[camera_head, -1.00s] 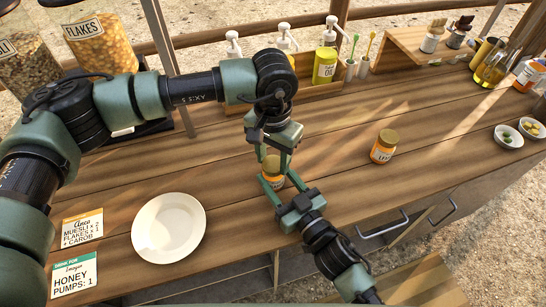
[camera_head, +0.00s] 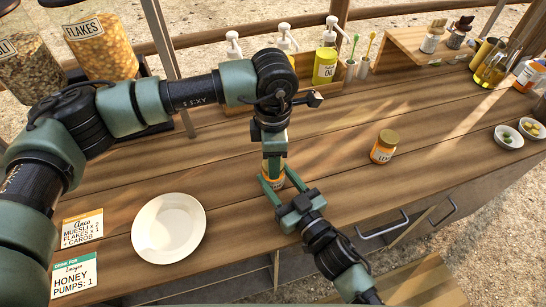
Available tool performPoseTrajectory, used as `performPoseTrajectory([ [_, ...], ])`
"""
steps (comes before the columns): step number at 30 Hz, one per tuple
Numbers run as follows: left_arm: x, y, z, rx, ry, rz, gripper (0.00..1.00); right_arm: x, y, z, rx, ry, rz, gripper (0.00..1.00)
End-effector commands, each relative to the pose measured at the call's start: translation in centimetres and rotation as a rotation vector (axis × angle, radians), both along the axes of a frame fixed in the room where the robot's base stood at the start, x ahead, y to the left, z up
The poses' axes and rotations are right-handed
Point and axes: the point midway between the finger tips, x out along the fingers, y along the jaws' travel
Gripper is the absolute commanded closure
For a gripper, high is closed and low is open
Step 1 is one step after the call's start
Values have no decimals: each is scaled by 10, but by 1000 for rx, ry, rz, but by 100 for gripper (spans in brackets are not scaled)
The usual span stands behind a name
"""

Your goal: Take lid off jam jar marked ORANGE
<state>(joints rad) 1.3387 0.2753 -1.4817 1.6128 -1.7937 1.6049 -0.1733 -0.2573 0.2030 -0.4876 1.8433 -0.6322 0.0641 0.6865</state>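A small orange jam jar (camera_head: 273,182) stands near the table's front edge, mostly hidden between my two grippers. Its label cannot be read. My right gripper (camera_head: 279,181) comes from the front, with its fingers on either side of the jar's body. My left gripper (camera_head: 273,167) points down from above at the jar's top, its fingers close together; the lid is hidden by them. A second jar with a gold-brown lid (camera_head: 389,136) and an orange body (camera_head: 381,153) stands apart to the right, upright and closed; its label is too small to read.
A white plate (camera_head: 168,228) and two order cards (camera_head: 82,228) lie at the left front. Pump bottles and a yellow tub (camera_head: 325,66) stand at the back. Small bowls (camera_head: 508,137) are at the far right. The table between the two jars is clear.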

Motion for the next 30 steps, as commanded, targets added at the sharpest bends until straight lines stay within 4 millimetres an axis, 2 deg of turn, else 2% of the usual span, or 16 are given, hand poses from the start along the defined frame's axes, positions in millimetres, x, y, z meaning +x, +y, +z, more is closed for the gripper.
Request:
performPoseTrajectory([
  [24,0,-1,1,0,2,1814,100,0,0,0,-1,1,0,100],
  [30,1,-1,1,-1,0,2147,100,0,0,0,-1,1,0,100],
])
